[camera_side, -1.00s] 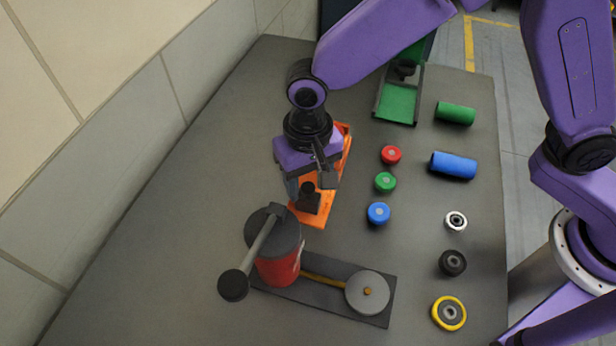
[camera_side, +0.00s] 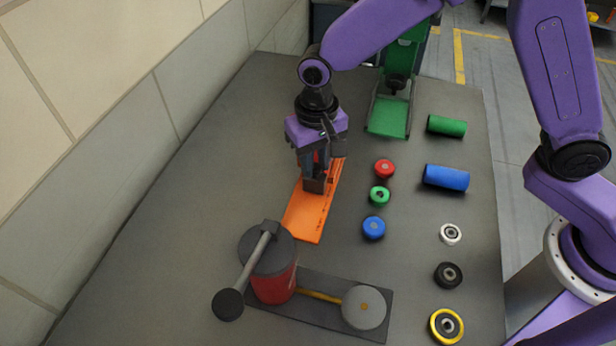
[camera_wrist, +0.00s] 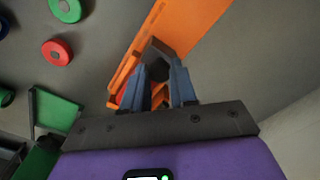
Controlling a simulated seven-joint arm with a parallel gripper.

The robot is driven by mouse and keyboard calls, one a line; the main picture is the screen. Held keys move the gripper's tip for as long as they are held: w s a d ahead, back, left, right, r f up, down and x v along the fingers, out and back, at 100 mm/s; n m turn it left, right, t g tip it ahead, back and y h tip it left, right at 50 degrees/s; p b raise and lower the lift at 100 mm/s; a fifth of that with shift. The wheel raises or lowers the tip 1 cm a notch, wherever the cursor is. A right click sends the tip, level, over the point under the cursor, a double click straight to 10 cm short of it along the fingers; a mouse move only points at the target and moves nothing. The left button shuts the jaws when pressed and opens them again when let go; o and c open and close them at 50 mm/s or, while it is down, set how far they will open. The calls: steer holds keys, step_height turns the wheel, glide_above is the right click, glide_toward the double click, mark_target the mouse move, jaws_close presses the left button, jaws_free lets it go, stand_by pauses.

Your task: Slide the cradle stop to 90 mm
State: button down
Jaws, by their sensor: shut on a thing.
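The cradle (camera_side: 304,219) is a long orange plate lying on the grey table, and it also shows in the wrist view (camera_wrist: 190,25). The cradle stop (camera_side: 315,185) is a small dark block on the cradle. Its dark knob (camera_wrist: 158,69) shows between the fingertips in the wrist view. My gripper (camera_side: 314,177) points down over the cradle, shut on the stop; it also shows in the wrist view (camera_wrist: 159,66). My gripper hides the cradle's far part and much of the stop. I cannot read the scale marks along the cradle's edge.
A red press (camera_side: 272,278) with a long lever stands in front of the cradle. Red (camera_side: 384,168), green (camera_side: 380,196) and blue (camera_side: 374,228) caps lie to the right, with cylinders and rings beyond. A green device (camera_side: 390,115) stands behind. The table left of the cradle is clear.

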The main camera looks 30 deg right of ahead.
mark_target(318, 164)
steer(key=shift+w+d, duration=0.25)
steer(key=c, duration=0.9)
jaws_free()
steer(key=shift+w, duration=0.1)
steer(key=shift+r, duration=0.15)
steer(key=shift+a+r, duration=0.1)
steer(key=shift+r, duration=0.2)
step_height(318, 164, up, 17)
steer(key=shift+f, duration=0.15)
steer(key=shift+s+d, duration=0.2)
